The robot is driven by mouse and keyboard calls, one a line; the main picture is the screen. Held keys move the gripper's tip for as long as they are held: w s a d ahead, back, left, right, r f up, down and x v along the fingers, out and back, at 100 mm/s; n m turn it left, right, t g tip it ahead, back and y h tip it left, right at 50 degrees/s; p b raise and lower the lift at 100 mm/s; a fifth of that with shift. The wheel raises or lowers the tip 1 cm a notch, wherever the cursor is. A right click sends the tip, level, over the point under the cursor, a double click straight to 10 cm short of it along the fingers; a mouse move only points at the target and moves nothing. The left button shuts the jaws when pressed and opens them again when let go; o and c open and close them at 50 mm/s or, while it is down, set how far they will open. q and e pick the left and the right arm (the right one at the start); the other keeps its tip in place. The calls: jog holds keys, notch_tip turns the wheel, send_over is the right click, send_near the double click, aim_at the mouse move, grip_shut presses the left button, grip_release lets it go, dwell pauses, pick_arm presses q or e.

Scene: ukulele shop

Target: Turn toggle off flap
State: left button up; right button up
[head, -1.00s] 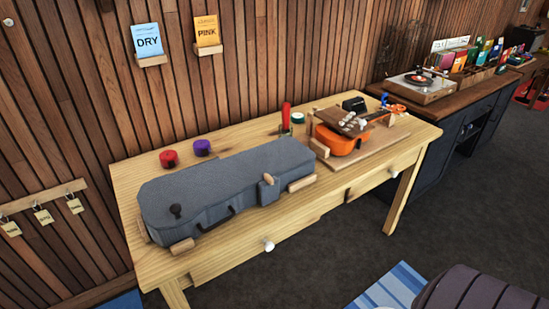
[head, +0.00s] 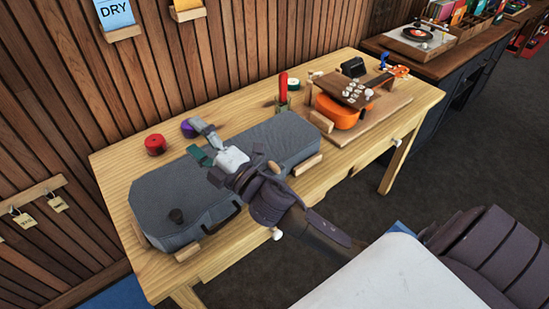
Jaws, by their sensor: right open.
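A small wooden toggle (head: 273,167) sits at the case's front edge, right beside my right gripper's wrist, and is partly hidden. I cannot make out which way it points or where the flap's edge runs. My right gripper (head: 201,142) is over the middle of the case, its fingers apart and empty, pointing up and left. My arm hides part of the case's front. My left gripper is not in view.
Red (head: 155,144) and purple (head: 188,129) round items stand behind the case. An orange ukulele (head: 340,112) rests on a wooden board to the right. Wooden blocks (head: 307,165) border the case. A slatted wall closes the back.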

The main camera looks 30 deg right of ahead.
jog(key=s+a+r+n+g+y, duration=0.15)
jog(key=a+n+g+y, duration=0.4)
jog(key=n, duration=0.65)
jog(key=s+a+r+n+g+y, duration=0.1)
jog(key=a+r+n+g+y, duration=0.35)
jog(key=n, duration=0.75)
jog(key=n+g+h, duration=1)
jog(key=n+h, duration=0.1)
jog(key=h, duration=0.5)
send_near(274, 165)
notch_tip(274, 165, down, 9)
jog(key=p, duration=0.3)
jog(key=shift+a+r, duration=0.1)
